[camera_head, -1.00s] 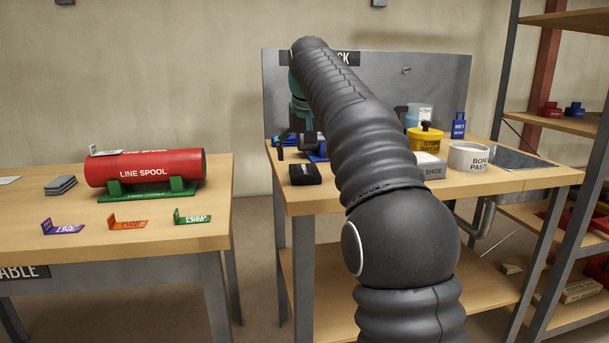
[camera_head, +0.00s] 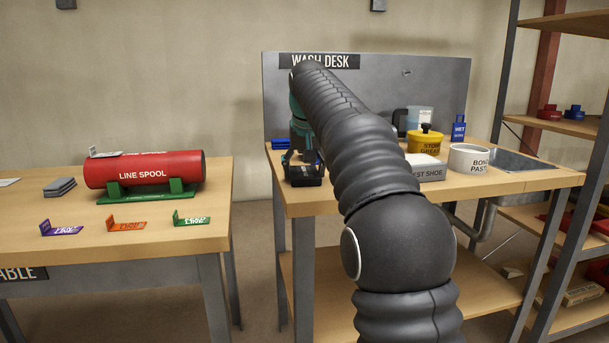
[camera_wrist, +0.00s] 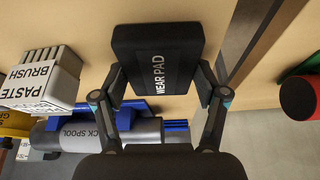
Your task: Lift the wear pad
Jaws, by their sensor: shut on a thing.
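The wear pad (camera_wrist: 158,58) is a black block with white lettering, between the fingers of my gripper (camera_wrist: 160,88) in the wrist view. Both fingers press on its sides, so my gripper is shut on it. In the head view the pad (camera_head: 304,177) is at the front left of the wash desk (camera_head: 345,200), with my gripper (camera_head: 303,165) over it from above. I cannot tell whether the pad touches the desk top.
A yellow tub (camera_head: 424,142) and a bond paste pot (camera_head: 469,158) stand farther right. The left table holds a red line spool (camera_head: 145,170).

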